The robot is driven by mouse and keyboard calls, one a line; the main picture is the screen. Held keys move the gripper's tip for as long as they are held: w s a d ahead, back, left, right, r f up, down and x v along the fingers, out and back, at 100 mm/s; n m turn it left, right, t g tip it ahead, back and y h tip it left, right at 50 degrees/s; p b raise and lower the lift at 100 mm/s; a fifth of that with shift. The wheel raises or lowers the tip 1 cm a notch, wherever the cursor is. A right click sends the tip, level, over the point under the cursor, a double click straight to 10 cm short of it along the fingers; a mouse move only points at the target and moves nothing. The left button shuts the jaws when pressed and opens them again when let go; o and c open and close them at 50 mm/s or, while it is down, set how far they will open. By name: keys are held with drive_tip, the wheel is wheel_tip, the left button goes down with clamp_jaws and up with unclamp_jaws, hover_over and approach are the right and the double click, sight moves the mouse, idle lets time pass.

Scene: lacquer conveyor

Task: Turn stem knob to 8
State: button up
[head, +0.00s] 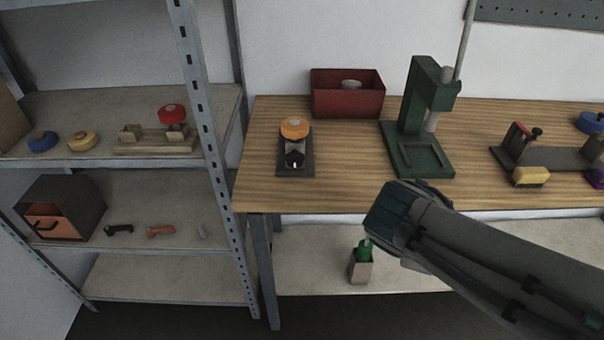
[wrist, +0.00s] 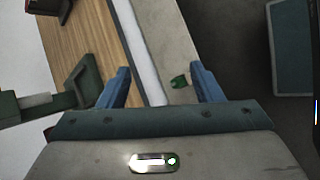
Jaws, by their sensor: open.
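A small device with an orange round top (head: 295,127) stands on a dark base plate (head: 296,171) at the left of the wooden bench. A black knob with a white mark (head: 294,158) sits on its front. I cannot read any numbers on it. A red knob (head: 172,113) on a wooden block also shows on the left shelf; I cannot tell which knob is the stem knob. My gripper (wrist: 162,86) is open and empty, with two blue fingers apart in the wrist view. In the head view it is in front of the bench edge, right of the device; its fingertips are hidden there.
A red bin (head: 347,101) and a green press (head: 418,150) stand on the bench right of the device. A yellow block (head: 530,177) lies further right. A beige holder with a green item (head: 361,264) stands on the shelf below. A metal rack post (head: 205,120) rises left.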

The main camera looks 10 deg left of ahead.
drive_tip(key=w+a+f+n+t+y+b, duration=0.15)
drive_tip(key=w+a+n+t+b, duration=0.25)
drive_tip(key=a+n+t+b, duration=0.45)
drive_tip(key=n+t+y+b, duration=0.25)
drive_tip(key=n+y, duration=0.65)
drive_tip(key=n, duration=0.6)
approach(294, 162)
drive_tip(key=shift+h, duration=0.25)
drive_tip(key=shift+p+x, duration=4.1)
drive_tip(key=shift+p, duration=0.55)
drive_tip(key=shift+a+r, duration=0.1)
drive_tip(key=shift+r, duration=0.05)
drive_tip(key=c, duration=1)
